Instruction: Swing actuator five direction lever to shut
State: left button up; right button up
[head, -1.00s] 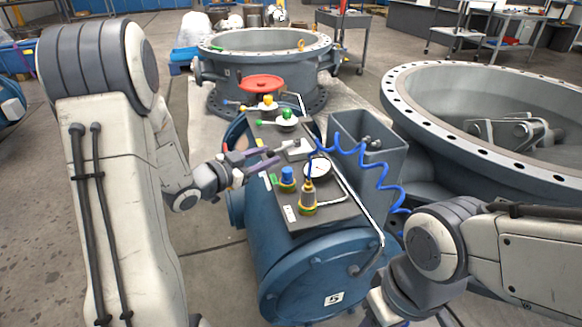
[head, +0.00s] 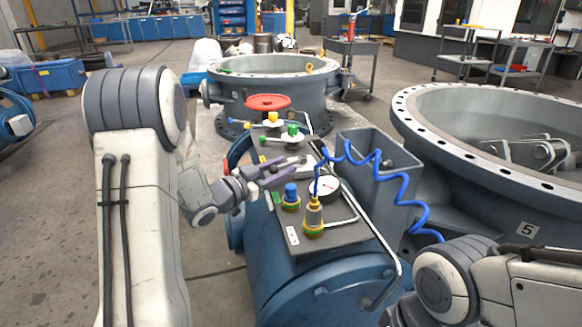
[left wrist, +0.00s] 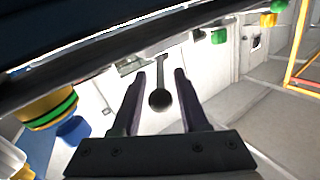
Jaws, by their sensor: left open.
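The blue actuator (head: 300,270) stands in the middle of the head view with a dark panel (head: 292,238) on top. In the left wrist view a dark lever with a round knob (left wrist: 159,98) points back between my two fingers. It comes out of a pale block on the panel; I see no finger touching it. My left gripper (head: 290,172), also in the left wrist view (left wrist: 160,88), is open at the panel's left side. In the head view its fingers partly hide the lever. My right arm is at lower right, its gripper out of view.
A pressure gauge (head: 326,189), a brass fitting (head: 314,216), a blue knob (head: 291,193) and a coiled blue hose (head: 410,190) crowd the panel near the gripper. A red handwheel (head: 267,102) stands behind. A large flanged valve body (head: 480,190) marked 5 fills the right.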

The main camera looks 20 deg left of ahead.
aim_at(292, 162)
pick_arm(q)
jog(key=shift+b+x, duration=0.5)
jog(key=shift+x, duration=1.45)
grip_shut()
